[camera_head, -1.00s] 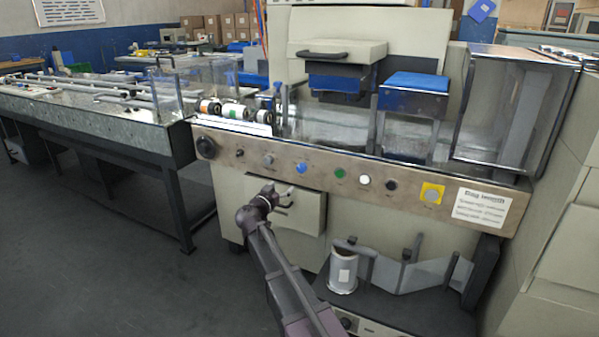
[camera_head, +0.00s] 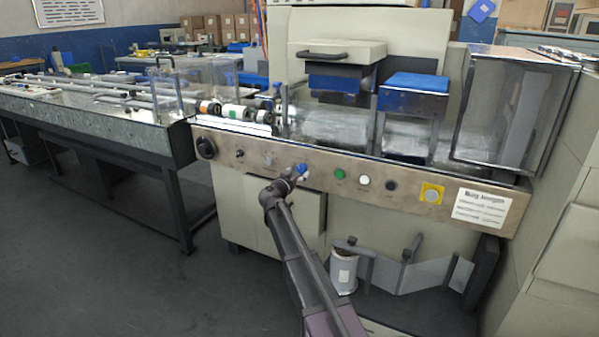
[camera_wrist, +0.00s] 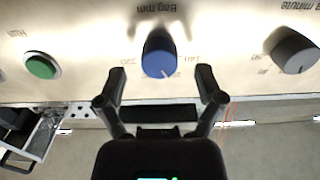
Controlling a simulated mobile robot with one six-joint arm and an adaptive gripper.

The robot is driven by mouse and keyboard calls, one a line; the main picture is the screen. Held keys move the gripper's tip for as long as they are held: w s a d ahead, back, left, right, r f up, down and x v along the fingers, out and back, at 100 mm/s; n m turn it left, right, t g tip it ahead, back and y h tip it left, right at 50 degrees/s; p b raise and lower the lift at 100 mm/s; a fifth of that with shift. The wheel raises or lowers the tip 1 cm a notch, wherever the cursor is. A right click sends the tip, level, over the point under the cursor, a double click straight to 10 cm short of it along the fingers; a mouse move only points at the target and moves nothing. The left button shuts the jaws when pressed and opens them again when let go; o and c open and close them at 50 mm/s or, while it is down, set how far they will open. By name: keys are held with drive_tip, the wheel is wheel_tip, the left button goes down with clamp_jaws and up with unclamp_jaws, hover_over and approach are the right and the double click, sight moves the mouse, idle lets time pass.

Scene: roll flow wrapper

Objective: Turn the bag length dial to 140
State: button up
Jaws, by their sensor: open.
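The bag length dial is a blue knob (camera_wrist: 158,54) on the beige front panel, under upside-down lettering reading "Bag mm" in the wrist view. A pale pointer line shows near its lower edge, with small numbers around it; one at the right looks like 140. The knob also shows in the head view (camera_head: 303,168), at my gripper's tip. My gripper (camera_wrist: 160,75) is open, its two fingertips apart on either side of the knob's lower edge in the wrist view. I cannot tell whether either finger touches it.
A grey knob (camera_wrist: 294,50) sits right of the dial in the wrist view, and a green button (camera_wrist: 41,65) sits left. In the head view, a white button (camera_head: 364,181), a black knob (camera_head: 391,186) and a yellow-backed button (camera_head: 432,193) follow along the panel (camera_head: 330,157).

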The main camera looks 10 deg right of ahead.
drive_tip(key=shift+x, duration=0.95)
drive_tip(key=c, duration=1.2)
